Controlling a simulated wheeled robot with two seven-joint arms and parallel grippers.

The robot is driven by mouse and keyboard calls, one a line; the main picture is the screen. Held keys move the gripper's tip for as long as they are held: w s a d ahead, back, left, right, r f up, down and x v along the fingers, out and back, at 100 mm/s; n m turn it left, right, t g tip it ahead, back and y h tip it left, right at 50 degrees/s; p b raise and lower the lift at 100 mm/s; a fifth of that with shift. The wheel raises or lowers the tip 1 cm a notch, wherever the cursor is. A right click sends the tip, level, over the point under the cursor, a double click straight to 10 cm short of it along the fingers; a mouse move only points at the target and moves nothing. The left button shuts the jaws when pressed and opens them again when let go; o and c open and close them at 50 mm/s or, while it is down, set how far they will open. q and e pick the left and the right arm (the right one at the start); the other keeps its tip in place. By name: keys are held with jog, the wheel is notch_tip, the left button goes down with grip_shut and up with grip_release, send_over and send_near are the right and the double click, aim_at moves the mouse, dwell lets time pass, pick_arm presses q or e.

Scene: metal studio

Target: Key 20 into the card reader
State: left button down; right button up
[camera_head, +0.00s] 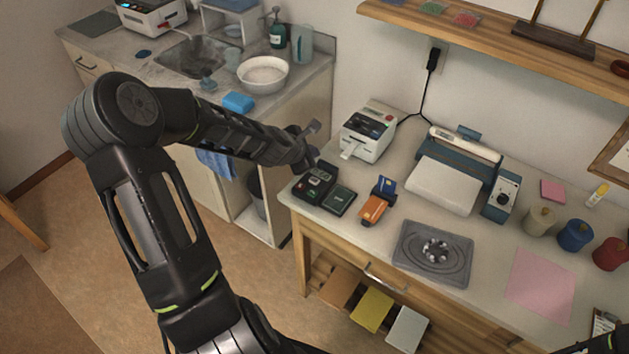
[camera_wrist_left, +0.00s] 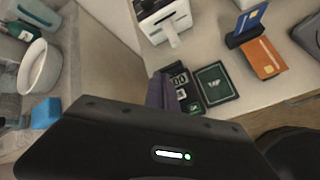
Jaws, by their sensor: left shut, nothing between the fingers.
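The card reader (camera_head: 315,183) is a dark box with keys and a small screen, near the left front corner of the worktop. In the left wrist view the card reader (camera_wrist_left: 182,88) is partly hidden behind my gripper; its key labels and screen are too small to read. My left gripper (camera_head: 308,163) is shut and empty, right above or at the back left edge of the reader. I cannot tell whether it touches a key. In the left wrist view a finger of my left gripper (camera_wrist_left: 160,90) shows beside the reader. My right gripper is not visible.
A dark green pad (camera_head: 339,200) lies against the reader's right side. A white label printer (camera_head: 368,132) is behind. A grey tray (camera_head: 433,253) lies to the right. A sink counter (camera_head: 310,72) is left.

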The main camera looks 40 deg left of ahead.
aim_at(312, 182)
pick_arm(q)
jog(key=shift+f+b, duration=2.95)
jog(key=shift+f, duration=1.05)
jog(key=shift+f+b, duration=0.4)
jog(key=shift+b, duration=0.1)
jog(key=shift+f+b, duration=0.4)
jog(key=shift+b, duration=0.1)
jog(key=shift+r, duration=0.1)
jog(key=shift+r+p, duration=0.55)
jog(key=shift+r, duration=0.2)
